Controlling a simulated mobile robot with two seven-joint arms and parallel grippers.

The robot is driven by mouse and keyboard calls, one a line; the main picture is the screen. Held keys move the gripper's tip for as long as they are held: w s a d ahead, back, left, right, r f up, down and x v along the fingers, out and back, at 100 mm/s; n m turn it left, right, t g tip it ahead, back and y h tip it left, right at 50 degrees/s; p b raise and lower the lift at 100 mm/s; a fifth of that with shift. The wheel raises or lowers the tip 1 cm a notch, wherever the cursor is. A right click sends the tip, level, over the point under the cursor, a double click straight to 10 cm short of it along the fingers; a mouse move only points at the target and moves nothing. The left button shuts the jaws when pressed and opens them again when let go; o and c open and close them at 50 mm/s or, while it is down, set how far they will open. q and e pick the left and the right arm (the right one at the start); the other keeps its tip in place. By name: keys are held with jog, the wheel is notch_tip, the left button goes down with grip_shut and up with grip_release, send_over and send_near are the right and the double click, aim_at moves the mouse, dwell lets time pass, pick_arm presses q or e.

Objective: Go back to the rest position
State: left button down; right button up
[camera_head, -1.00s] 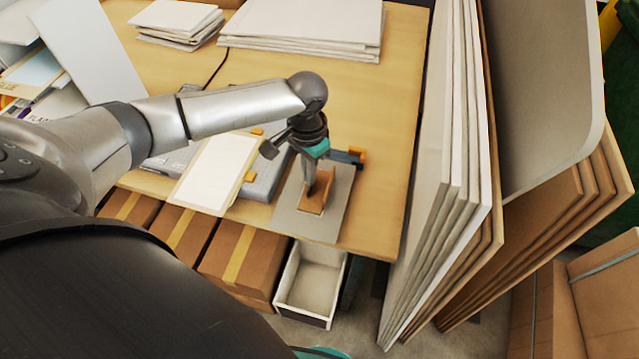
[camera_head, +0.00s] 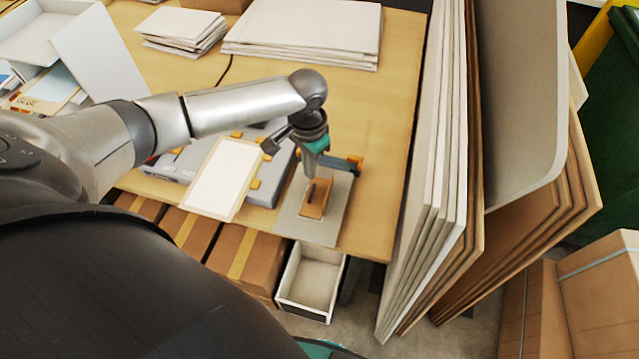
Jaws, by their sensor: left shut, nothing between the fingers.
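My left arm reaches in from the left over the wooden table. My left gripper (camera_head: 310,186) points down at the table's front right, shut and empty, its tips at or just above a brown block (camera_head: 319,206). I cannot tell whether they touch. The block lies on a grey plate (camera_head: 333,222) near the front edge. The grey laminator (camera_head: 266,183) with orange parts stands just left of the gripper, partly hidden behind a cream-framed white panel (camera_head: 214,178). My right gripper is not in view.
Paper stacks (camera_head: 302,32) lie at the back of the table (camera_head: 390,150). Tall boards (camera_head: 440,180) lean close along its right side. Cardboard boxes (camera_head: 235,258) and an open white drawer (camera_head: 312,281) are below the front edge. A white tray (camera_head: 45,35) is at the back left.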

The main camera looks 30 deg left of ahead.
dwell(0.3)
